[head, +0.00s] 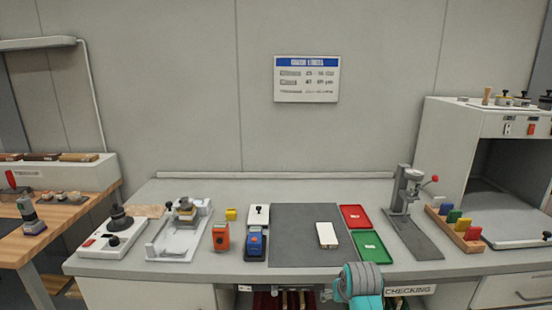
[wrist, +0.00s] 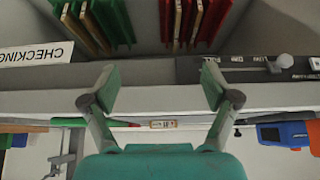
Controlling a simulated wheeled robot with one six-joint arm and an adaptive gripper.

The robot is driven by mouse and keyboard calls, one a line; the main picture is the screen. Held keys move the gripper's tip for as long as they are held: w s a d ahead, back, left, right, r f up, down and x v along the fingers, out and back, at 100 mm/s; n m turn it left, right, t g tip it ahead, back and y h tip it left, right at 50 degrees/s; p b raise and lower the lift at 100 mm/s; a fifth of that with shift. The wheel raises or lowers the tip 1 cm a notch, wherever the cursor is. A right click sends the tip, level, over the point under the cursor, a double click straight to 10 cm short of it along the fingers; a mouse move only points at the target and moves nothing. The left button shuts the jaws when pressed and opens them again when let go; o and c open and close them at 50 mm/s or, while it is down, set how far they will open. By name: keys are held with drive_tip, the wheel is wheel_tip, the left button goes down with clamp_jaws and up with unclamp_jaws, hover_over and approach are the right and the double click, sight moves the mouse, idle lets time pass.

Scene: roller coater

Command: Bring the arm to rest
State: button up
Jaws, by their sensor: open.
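The bench's front edge (wrist: 155,102) runs across the picture behind the fingers. In the head view a teal and grey part of my arm (head: 360,284) shows at the bottom, in front of the bench near the CHECKING label (head: 408,290). The fingers cannot be made out there. The wrist picture is upside down, with the CHECKING label (wrist: 34,54) inverted at the left.
Upright panels in green and red racks (wrist: 185,20) stand under the bench. Open air surrounds the fingers.

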drive_tip(key=s+f+t, duration=0.2)
drive_tip(key=s+f, duration=1.1)
drive_tip(key=f, duration=0.1)
drive_tip(key=s+f+t, duration=0.1)
drive_tip(key=s+f, duration=0.1)
drive_tip(key=s, duration=0.6)
drive_tip(key=s+f+t, duration=0.1)
drive_tip(key=s+f, duration=0.1)
drive_tip(key=s, duration=0.7)
drive_tip(key=s+r+t, duration=0.1)
drive_tip(key=s+r, duration=0.2)
drive_tip(key=s, duration=0.5)
drive_tip(key=s+r+t, duration=0.1)
drive_tip(key=s+r, duration=0.2)
drive_tip(key=s, duration=0.4)
drive_tip(key=s+r+t, duration=0.2)
drive_tip(key=s+r, duration=1)
drive_tip(key=shift+s+r+t, duration=0.25)
drive_tip(key=shift+r+t, duration=0.05)
drive_tip(key=shift+r, duration=0.05)
